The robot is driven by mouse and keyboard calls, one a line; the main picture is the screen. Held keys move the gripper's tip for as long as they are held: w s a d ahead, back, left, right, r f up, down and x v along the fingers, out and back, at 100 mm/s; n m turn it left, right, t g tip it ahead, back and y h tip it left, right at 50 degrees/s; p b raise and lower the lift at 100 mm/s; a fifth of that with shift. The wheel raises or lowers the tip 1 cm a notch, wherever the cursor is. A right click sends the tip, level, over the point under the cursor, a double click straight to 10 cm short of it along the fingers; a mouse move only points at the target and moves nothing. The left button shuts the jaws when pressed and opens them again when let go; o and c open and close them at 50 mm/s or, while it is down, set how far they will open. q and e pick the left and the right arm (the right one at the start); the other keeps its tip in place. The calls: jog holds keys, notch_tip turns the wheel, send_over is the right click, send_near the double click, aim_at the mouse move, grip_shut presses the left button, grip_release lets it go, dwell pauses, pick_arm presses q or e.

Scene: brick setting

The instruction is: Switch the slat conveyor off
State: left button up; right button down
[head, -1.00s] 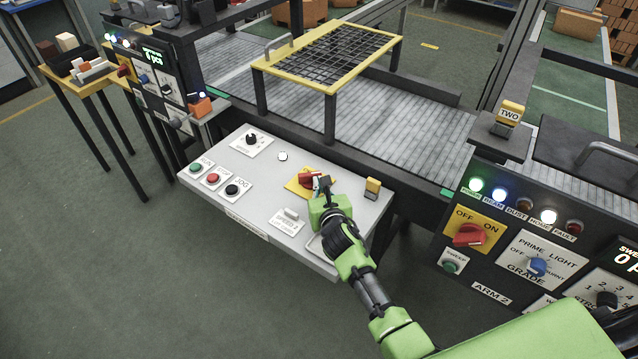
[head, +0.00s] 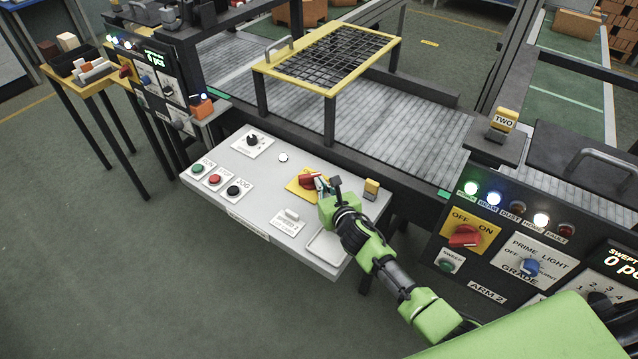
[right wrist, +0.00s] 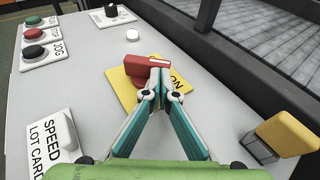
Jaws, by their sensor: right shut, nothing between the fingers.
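The slat conveyor (head: 425,118) is a grey slatted belt behind the pale control desk (head: 262,212). A red rotary switch (head: 310,180) sits on a yellow plate (head: 296,187) on that desk. In the right wrist view the red knob (right wrist: 128,71) lies roughly left to right, and the word ON shows at the plate's right side; the rest of its lettering is hidden. My right gripper (head: 323,184) is shut and empty, with its fingertips (right wrist: 158,72) at the right end of the knob. I cannot tell whether they touch it. My left gripper is out of view.
The desk also has green (head: 198,169), red (head: 214,179) and black (head: 233,190) push buttons, a black dial (head: 252,140) and a yellow-topped block (head: 371,188). A yellow-framed guard (head: 330,60) stands over the belt. Another panel (head: 500,240) with its own red switch is at right.

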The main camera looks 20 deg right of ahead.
jog(key=shift+r, duration=0.15)
jog(key=shift+w+d+n+y+p, duration=0.2)
jog(key=shift+d+n+y+p, duration=0.2)
jog(key=shift+n+y+p, duration=0.4)
jog(key=shift+d+y, duration=0.1)
jog(key=shift+y, duration=0.3)
jog(key=shift+w+d+n+g+y+b, duration=0.25)
jog(key=shift+n+g+y+b, duration=0.2)
jog(key=shift+n+y, duration=0.4)
jog(key=shift+w+n+y+b, duration=0.2)
jog(key=shift+n+y+b, duration=0.25)
jog(key=shift+y, duration=0.1)
jog(key=shift+w+d+b, duration=0.3)
jog(key=shift+w+b, duration=0.3)
jog(key=shift+b, duration=0.4)
jog(key=shift+w, duration=0.1)
jog(key=shift+d+g, duration=0.1)
jog(key=shift+g, duration=0.15)
